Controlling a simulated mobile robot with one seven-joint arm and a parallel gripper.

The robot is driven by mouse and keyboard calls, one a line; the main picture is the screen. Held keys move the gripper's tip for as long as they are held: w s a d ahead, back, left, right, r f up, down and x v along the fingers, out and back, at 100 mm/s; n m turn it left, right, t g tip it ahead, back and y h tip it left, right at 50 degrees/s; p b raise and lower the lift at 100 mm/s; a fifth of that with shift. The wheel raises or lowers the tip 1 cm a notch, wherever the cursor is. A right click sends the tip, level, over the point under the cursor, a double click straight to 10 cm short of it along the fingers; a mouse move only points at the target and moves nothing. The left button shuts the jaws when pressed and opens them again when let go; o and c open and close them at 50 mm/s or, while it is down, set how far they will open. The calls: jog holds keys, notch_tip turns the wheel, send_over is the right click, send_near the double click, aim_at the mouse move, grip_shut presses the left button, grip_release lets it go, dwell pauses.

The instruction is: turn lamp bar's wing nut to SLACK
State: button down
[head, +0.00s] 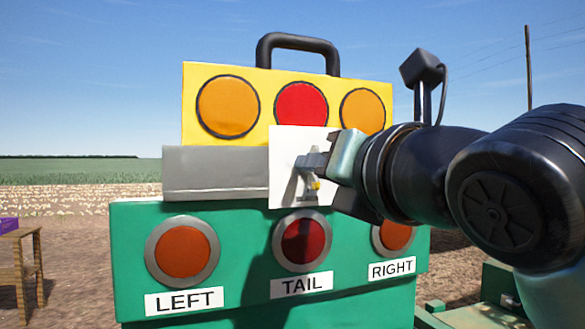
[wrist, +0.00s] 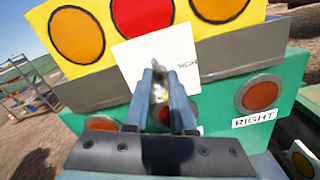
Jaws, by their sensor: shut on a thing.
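The lamp bar (head: 232,79) is a yellow board with two orange lamps, a red lamp between them and a black handle on top. A white plate (head: 284,150) is on its front, over the grey bracket. My gripper (head: 308,164) reaches in from the right, in front of this plate. In the wrist view, my gripper (wrist: 162,78) is shut on the wing nut (wrist: 159,92), a small metal piece between the two fingers. The fingers hide most of the nut. Small lettering shows on the plate right of the fingers, too small to read surely. No SLACK mark is legible.
The grey bracket (head: 215,172) sits on a green panel (head: 135,240) with round red-orange lamps labelled LEFT, TAIL and RIGHT. A wooden table (head: 20,236) with a purple crate stands at far left. Open field lies behind.

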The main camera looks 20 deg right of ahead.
dwell(0.4)
jog(key=c, duration=0.8)
grip_release()
jog(key=shift+o, duration=0.2)
jog(key=shift+a, duration=0.1)
